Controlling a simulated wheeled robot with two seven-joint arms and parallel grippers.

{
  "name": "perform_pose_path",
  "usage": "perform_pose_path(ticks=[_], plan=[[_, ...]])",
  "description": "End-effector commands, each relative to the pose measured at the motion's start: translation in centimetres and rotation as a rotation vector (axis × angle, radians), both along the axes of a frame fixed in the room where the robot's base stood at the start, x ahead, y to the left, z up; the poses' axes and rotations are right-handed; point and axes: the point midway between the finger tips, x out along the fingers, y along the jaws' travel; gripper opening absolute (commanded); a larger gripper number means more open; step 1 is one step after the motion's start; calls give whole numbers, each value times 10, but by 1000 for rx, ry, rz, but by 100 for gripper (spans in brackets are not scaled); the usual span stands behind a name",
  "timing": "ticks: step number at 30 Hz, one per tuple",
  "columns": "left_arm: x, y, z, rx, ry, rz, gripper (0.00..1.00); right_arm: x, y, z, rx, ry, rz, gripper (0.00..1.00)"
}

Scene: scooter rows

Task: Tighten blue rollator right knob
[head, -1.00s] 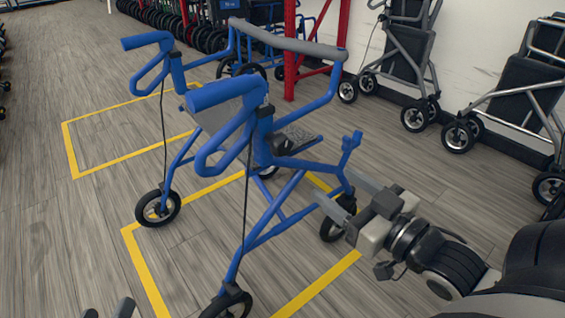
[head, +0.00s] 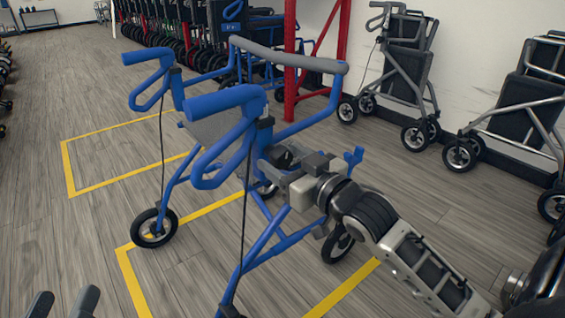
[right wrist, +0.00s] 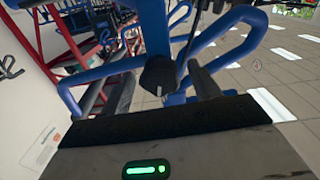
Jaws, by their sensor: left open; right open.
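The blue rollator (head: 222,103) stands upright in the middle of the head view, with its handles toward the left and a grey bar across its far side. Its right knob, a black knob (right wrist: 158,75) with a pale mark, sits on a blue upright in the right wrist view. My right gripper (head: 266,158) is open beside the nearer upright. In the right wrist view its fingers (right wrist: 162,92) stand on either side of the knob, apparently clear of it. My left gripper (head: 62,304) is open and empty at the bottom left.
Yellow floor lines (head: 125,180) mark bays around the rollator. A red rack post (head: 291,60) stands behind it. Folded grey walkers (head: 402,70) line the wall at right. Wood-look floor at left is clear.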

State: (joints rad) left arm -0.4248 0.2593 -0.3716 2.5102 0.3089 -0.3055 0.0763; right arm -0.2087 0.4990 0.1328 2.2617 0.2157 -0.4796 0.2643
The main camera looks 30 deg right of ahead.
Motion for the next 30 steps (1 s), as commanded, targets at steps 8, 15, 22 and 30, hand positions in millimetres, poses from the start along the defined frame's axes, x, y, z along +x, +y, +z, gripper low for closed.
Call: perform_pose_path(ticks=[8,15,22,30], plan=[[2,1,5,12,-46,7,52,10,1,0,-1,0,0,62],[2,1,6,11,-46,7,52,10,1,0,0,0,0,42],[2,1,6,10,-45,6,52,10,1,1,1,0,0,17],[-6,-2,-11,-31,123,-14,52,9,1,4,57,5,0,17]])
